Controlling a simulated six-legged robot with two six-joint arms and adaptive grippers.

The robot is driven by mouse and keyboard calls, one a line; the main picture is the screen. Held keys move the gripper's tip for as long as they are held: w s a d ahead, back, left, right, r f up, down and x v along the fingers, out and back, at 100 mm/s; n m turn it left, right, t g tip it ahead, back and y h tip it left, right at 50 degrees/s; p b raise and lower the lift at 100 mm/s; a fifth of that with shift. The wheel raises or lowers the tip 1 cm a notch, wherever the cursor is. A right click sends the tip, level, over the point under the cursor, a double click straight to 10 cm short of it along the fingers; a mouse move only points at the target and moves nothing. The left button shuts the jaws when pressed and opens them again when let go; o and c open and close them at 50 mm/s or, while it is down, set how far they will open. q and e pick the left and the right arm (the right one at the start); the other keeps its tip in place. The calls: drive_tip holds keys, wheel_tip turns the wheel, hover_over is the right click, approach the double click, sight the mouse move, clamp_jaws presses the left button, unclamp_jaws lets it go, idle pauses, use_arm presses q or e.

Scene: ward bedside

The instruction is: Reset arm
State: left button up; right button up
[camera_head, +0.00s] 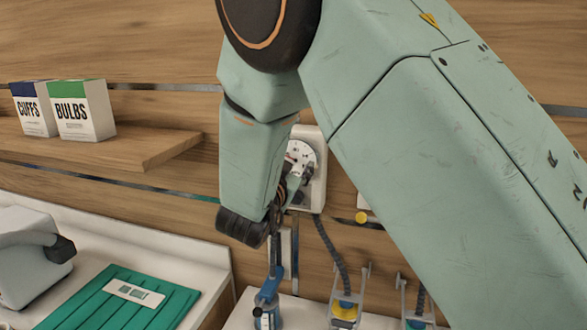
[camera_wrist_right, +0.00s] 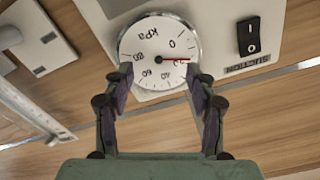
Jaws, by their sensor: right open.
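My right arm fills the middle and right of the head view. Its right gripper (camera_head: 284,192) is partly hidden behind the wrist, near a wall-mounted suction unit (camera_head: 316,190) with a round dial. In the right wrist view the right gripper (camera_wrist_right: 160,75) is open, with its two fingers apart and nothing between them. Beyond the fingers is the white kPa gauge (camera_wrist_right: 158,50) with a red needle. A black rocker switch (camera_wrist_right: 248,37) sits to its right, above a SUCTION label. I cannot tell the gap from the fingertips to the gauge. My left gripper is not in view.
A wooden shelf (camera_head: 150,150) holds a CUFFS box (camera_head: 35,115) and a BULBS box (camera_head: 82,112). Below are a folded green cloth (camera_head: 90,308) and a grey device (camera_head: 25,265). A blue-bodied item (camera_head: 268,300) and a hose (camera_head: 331,250) are below my arm.

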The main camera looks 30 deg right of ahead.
drive_tip(key=shift+s+a+r, duration=0.1)
drive_tip(key=shift+s+a, duration=0.05)
drive_tip(key=shift+a, duration=0.15)
drive_tip(key=shift+d, duration=0.2)
drive_tip(key=s+a+f+n+g+y, duration=0.1)
drive_tip(key=s+a+f+n+y, duration=0.2)
drive_tip(key=f, duration=0.7)
drive_tip(key=s+f+n+g+y, duration=0.25)
drive_tip(key=s+f, duration=0.35)
drive_tip(key=f, duration=0.4)
drive_tip(key=s+a+f+n+y, duration=0.2)
drive_tip(key=s+f+n+y, duration=0.2)
drive_tip(key=f, duration=0.6)
drive_tip(key=s+a+f+n+g+y, duration=0.2)
drive_tip(key=s+f+g, duration=0.15)
drive_tip(key=s, duration=0.55)
drive_tip(key=s+a+f+n+g+y, duration=0.1)
drive_tip(key=s+a+f+g, duration=0.2)
drive_tip(key=s, duration=0.6)
drive_tip(key=s+a+f+n+g+y, duration=0.2)
drive_tip(key=s+f, duration=0.3)
drive_tip(key=s, duration=0.4)
wheel_tip(320, 180, down, 24)
drive_tip(key=b, duration=2.4)
drive_tip(key=shift+w+h, duration=0.35)
drive_tip(key=shift+w, duration=0.05)
